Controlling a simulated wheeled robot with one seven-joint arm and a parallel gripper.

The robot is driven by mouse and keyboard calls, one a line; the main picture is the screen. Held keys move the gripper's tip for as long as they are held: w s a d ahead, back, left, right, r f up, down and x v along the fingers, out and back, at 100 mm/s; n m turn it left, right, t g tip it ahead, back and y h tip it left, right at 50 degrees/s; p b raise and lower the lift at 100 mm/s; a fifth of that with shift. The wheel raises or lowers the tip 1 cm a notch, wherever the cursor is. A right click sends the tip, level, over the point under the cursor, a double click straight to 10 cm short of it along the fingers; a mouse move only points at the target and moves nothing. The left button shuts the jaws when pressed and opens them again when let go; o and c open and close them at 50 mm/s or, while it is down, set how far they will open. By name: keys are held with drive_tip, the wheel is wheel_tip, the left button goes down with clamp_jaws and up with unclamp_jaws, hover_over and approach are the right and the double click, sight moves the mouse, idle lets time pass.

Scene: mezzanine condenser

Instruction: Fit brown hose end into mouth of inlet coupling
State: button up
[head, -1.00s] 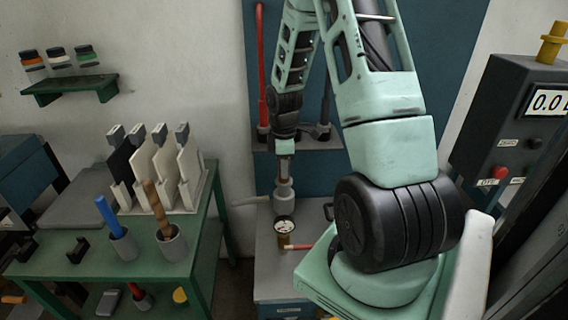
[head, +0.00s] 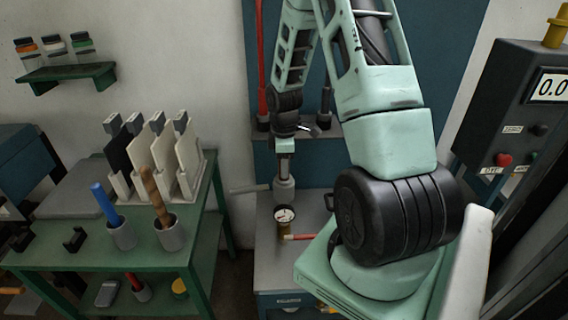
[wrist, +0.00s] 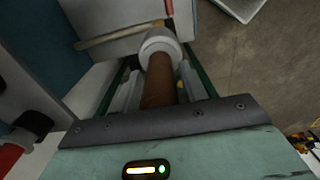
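The brown hose (wrist: 158,82) stands between the two fingers of my gripper (wrist: 161,88) in the wrist view, and the fingers appear closed on it. Its far end meets a pale round coupling (wrist: 160,42), which looks like the inlet coupling. The coupling hides the hose's tip, so I cannot tell how deep it sits. In the head view my gripper (head: 285,160) points down directly above the grey coupling (head: 284,190). The hose is hard to make out there.
A round gauge (head: 284,214) and a short red piece (head: 300,237) are just in front of the coupling on the grey cabinet (head: 268,262). A pale pipe (head: 250,187) extends left. The green bench (head: 150,245) with cups and upright plates stands left.

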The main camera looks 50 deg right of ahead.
drive_tip(key=shift+o, duration=0.6)
drive_tip(key=shift+r, duration=0.25)
wheel_tip(320, 180, up, 17)
drive_tip(key=b, duration=0.3)
